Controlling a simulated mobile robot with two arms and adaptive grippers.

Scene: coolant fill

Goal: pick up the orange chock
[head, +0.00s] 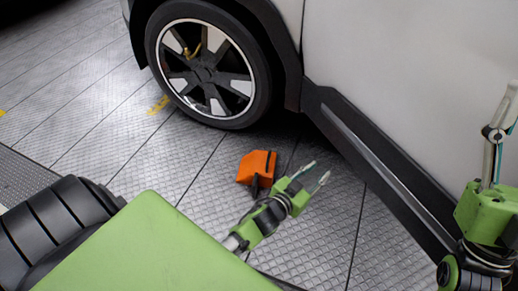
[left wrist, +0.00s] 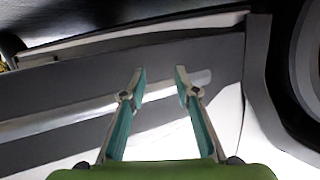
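The orange chock (head: 256,168) sits on the metal floor near the car's wheel in the head view. A dark part shows on its right side and below it. My left gripper (head: 318,178) is open and empty, just right of the chock in the picture, its fingers pointing away from it toward the car's sill. In the left wrist view the left gripper's two fingers (left wrist: 159,75) are spread with nothing between them, and the chock does not show there. My right gripper (head: 500,130) is at the right edge, partly cut off, fingers upward; its opening is unclear.
A white car (head: 410,80) fills the upper right, with a dark sill (head: 375,160) along its lower side. Its wheel (head: 207,75) stands behind the chock. The tread-plate floor (head: 90,120) is clear left of the chock. Yellow marks (head: 158,105) lie near the wheel.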

